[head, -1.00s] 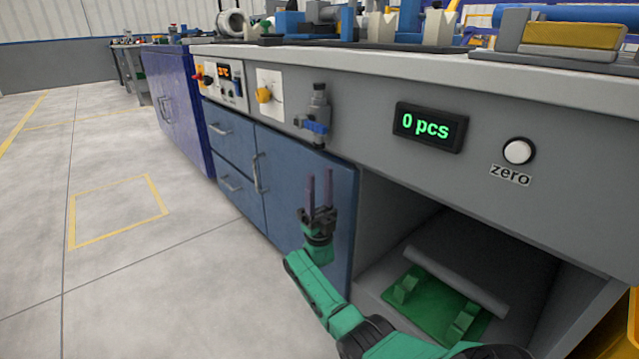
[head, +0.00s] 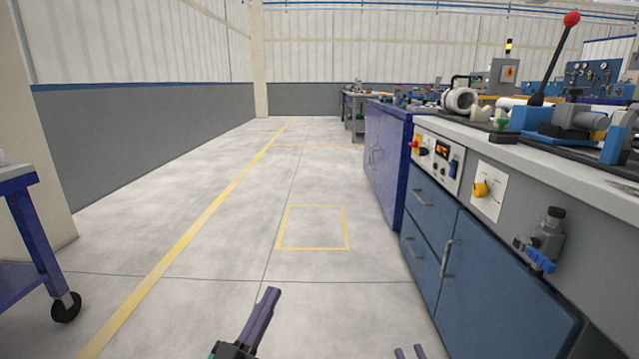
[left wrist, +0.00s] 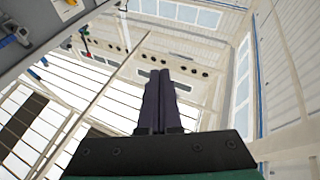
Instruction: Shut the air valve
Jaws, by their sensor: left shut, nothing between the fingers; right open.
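The air valve, a grey fitting with a blue lever (head: 543,248), is mounted on the grey front panel of the bench at the right of the head view. Its lever also shows at the upper left edge of the left wrist view (left wrist: 8,41). My left gripper (head: 272,292) is at the bottom of the head view, over the floor, well left of the valve. Its dark fingers are together and empty in the left wrist view (left wrist: 160,76). My right gripper (head: 409,351) only shows its fingertips at the bottom edge, apart and empty, below and left of the valve.
A yellow knob (head: 481,189) on a white plate and a control panel (head: 438,158) sit left of the valve. Blue drawers and a cabinet door (head: 495,285) with handles lie below. A wheeled cart (head: 40,220) stands at far left. The floor between is clear.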

